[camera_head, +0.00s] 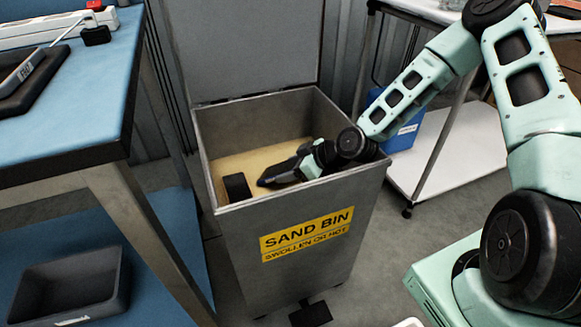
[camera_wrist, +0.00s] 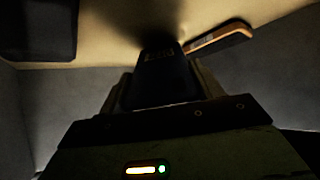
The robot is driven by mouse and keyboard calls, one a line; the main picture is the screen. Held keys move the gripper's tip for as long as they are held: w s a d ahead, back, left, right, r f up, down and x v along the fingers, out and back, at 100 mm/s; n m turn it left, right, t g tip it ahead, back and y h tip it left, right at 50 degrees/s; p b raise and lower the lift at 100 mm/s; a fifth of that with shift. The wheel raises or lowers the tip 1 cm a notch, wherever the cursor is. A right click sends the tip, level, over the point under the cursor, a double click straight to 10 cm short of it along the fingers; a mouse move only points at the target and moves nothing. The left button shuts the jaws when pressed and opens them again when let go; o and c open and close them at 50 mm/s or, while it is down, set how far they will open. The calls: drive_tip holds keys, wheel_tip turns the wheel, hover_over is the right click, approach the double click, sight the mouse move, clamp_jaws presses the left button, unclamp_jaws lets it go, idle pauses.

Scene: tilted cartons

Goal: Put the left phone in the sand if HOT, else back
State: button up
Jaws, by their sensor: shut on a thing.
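The open grey sand bin (camera_head: 300,205), labelled "SAND BIN, SWOLLEN OR HOT", has pale sand (camera_head: 245,158) inside. My arm reaches over its right rim, and my gripper (camera_head: 275,178) is down inside, low over the sand. In the wrist view my gripper (camera_wrist: 162,85) is shut on a dark phone (camera_wrist: 160,72) with faint, unreadable marks. Its far end is in shadow near the sand; I cannot tell whether it touches. A hot reading is not visible.
A dark block (camera_head: 236,187) is in the bin at left; a dark shape (camera_wrist: 38,28) shows in the wrist view. An orange-edged flat thing (camera_wrist: 220,37) lies on the sand. A blue workbench (camera_head: 85,100) stands left, a white trolley (camera_head: 455,150) behind right.

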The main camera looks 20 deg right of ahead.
drive_tip(key=o, duration=1.1)
wheel_tip(320, 180, up, 10)
drive_tip(key=p, duration=0.3)
drive_tip(key=shift+r, duration=0.1)
wheel_tip(320, 180, up, 10)
drive_tip(key=p, duration=0.9)
